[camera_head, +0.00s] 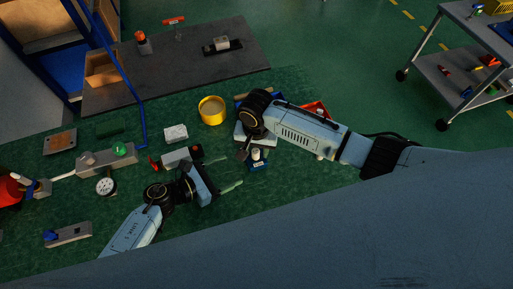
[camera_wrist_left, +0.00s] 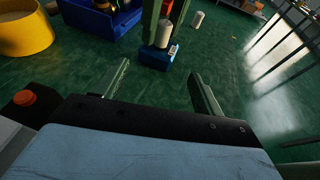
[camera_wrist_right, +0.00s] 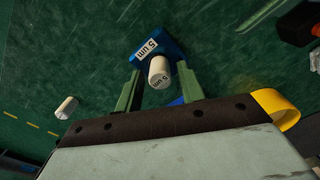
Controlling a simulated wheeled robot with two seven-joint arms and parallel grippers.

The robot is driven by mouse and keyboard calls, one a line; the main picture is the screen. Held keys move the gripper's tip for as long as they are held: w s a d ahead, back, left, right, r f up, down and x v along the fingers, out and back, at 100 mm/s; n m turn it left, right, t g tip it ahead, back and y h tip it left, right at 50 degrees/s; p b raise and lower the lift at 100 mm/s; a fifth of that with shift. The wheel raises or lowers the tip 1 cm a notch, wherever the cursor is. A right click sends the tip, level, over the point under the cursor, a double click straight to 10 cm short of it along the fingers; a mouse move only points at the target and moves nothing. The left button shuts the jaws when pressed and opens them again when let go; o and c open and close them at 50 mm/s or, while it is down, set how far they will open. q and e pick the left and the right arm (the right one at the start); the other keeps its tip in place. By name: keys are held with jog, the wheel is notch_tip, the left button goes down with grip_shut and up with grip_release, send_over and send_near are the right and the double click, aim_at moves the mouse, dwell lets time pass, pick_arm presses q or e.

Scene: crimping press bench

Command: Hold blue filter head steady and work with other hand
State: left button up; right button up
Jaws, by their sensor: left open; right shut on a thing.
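The blue filter head (camera_head: 258,166) stands on the green bench mat, with a white "5 um" label and a white cylindrical cartridge (camera_wrist_right: 159,72) at it. It also shows in the left wrist view (camera_wrist_left: 154,57) and the right wrist view (camera_wrist_right: 172,50). My right gripper (camera_wrist_right: 157,80) has its fingers on either side of it and is shut on it; the exact contact is partly hidden. My left gripper (camera_wrist_left: 160,80) is open and empty, in front of the filter head and apart from it. In the head view its green fingertips (camera_head: 226,190) are low over the mat.
A yellow round container (camera_head: 211,110) and blue bin (camera_wrist_left: 100,20) stand behind. A red tray (camera_head: 316,109) is partly behind my right arm.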

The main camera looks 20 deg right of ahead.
aim_at(250, 161)
pick_arm(q)
jog(key=shift+x, duration=4.95)
jog(key=c, duration=0.6)
jog(key=shift+s, duration=0.1)
pick_arm(e)
jog(key=shift+w, duration=0.15)
pick_arm(q)
jog(key=o, duration=0.6)
